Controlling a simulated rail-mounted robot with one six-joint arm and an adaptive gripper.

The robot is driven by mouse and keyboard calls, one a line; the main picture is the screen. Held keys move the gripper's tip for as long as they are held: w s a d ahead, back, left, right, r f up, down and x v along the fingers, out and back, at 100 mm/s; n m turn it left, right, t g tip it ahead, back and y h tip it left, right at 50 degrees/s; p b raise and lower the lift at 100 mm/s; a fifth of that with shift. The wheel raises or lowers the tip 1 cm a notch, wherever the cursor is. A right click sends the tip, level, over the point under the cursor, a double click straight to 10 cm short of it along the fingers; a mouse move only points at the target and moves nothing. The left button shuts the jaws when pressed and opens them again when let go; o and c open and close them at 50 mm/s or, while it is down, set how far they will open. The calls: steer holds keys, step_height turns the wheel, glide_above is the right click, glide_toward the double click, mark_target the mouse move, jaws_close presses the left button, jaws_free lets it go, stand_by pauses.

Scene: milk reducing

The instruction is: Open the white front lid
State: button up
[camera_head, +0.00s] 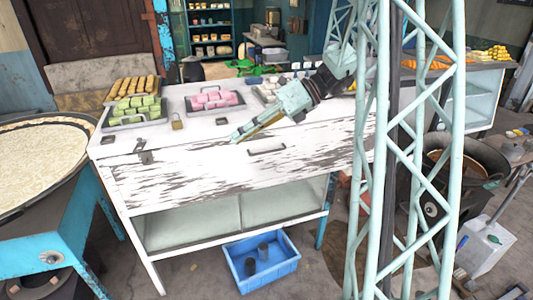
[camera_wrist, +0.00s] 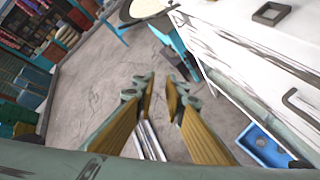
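The white front lid (camera_head: 230,172) is a worn, scratched panel on the front of the white counter. It looks closed. A dark bar handle (camera_head: 267,149) is on its upper part; it also shows in the wrist view (camera_wrist: 303,108) at the right edge. A metal latch (camera_head: 145,152) is at the lid's upper left. My gripper (camera_head: 236,137) is near the counter's front top edge, left of the handle. In the wrist view, my gripper (camera_wrist: 159,88) has its fingers apart with nothing between them.
Trays of green (camera_head: 136,110) and pink (camera_head: 214,99) sweets stand on the countertop. A blue crate (camera_head: 260,262) with dark cups is on the floor below. A large round pan (camera_head: 40,160) stands at the left. Open floor lies in front.

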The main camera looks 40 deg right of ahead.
steer(key=w+d+f+m+t, duration=0.2)
steer(key=d+f+m+t, duration=0.3)
steer(key=d+f+m, duration=0.5)
steer(key=m+t+h, duration=0.3)
steer(key=m+t, duration=0.1)
steer(key=m, duration=0.4)
glide_toward(267, 152)
steer(key=v, duration=0.3)
steer(key=shift+s+d+f, duration=0.15)
steer(key=shift+d+f, duration=0.05)
steer(key=shift+d, duration=0.1)
steer(key=shift+a, duration=0.1)
steer(key=shift+b+x, duration=1.05)
steer(key=shift+x, duration=5.8)
steer(key=shift+r, duration=0.1)
jaws_close()
steer(key=shift+t, duration=0.3)
